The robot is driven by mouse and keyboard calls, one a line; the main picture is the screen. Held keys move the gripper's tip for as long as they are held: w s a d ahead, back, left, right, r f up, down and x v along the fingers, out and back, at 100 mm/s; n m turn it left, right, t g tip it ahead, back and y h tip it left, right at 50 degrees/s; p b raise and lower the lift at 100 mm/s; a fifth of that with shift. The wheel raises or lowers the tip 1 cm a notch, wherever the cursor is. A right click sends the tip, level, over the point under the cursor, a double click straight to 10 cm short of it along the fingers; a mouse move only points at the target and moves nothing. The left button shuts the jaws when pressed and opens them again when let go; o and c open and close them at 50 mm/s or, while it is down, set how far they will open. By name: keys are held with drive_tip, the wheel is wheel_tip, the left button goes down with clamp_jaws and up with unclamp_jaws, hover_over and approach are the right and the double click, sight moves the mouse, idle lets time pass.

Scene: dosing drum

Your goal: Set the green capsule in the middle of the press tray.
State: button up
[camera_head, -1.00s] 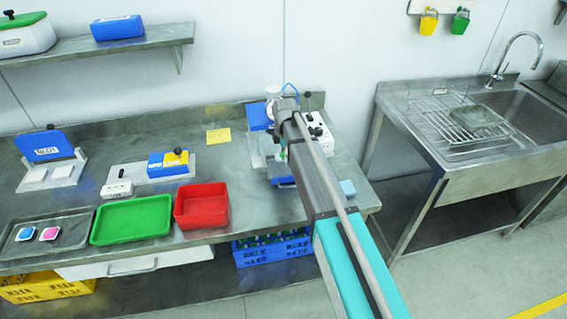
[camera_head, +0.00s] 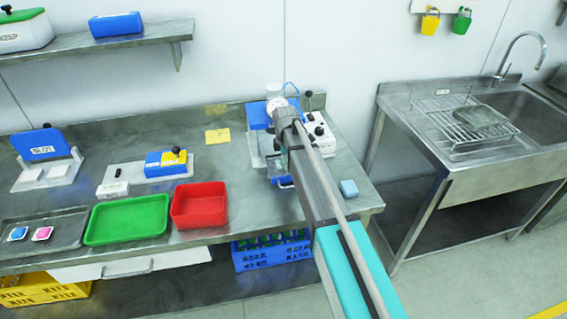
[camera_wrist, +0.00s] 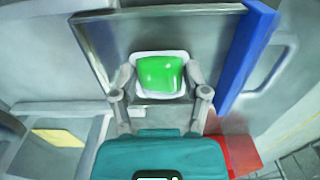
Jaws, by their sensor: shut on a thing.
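A green capsule (camera_wrist: 160,73) with a white rim shows in the middle of the wrist view. My gripper (camera_wrist: 161,84) is shut on it, with one finger on each side of the rim. Behind the capsule is a grey metal plate (camera_wrist: 112,42) with a raised edge, which may be the press tray; I cannot tell whether the capsule touches it. A blue upright part (camera_wrist: 247,55) stands to its right. In the head view my arm hides the capsule and most of the gripper, near the blue and white machine (camera_head: 317,130) at the bench's right end.
On the bench (camera_head: 250,205) are a red bin (camera_head: 200,205), a green tray (camera_head: 127,220), and a dark tray (camera_head: 70,222) with a blue and a pink capsule. A light-blue block (camera_head: 349,188) lies right of my arm. A sink (camera_head: 520,110) stands further right.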

drive_tip(key=shift+f, duration=0.2)
drive_tip(key=o, duration=0.9)
drive_tip(key=shift+r, duration=0.1)
drive_tip(key=shift+r, duration=0.15)
wheel_tip(320, 180, up, 12)
drive_tip(key=p, duration=1.2)
idle(0.5)
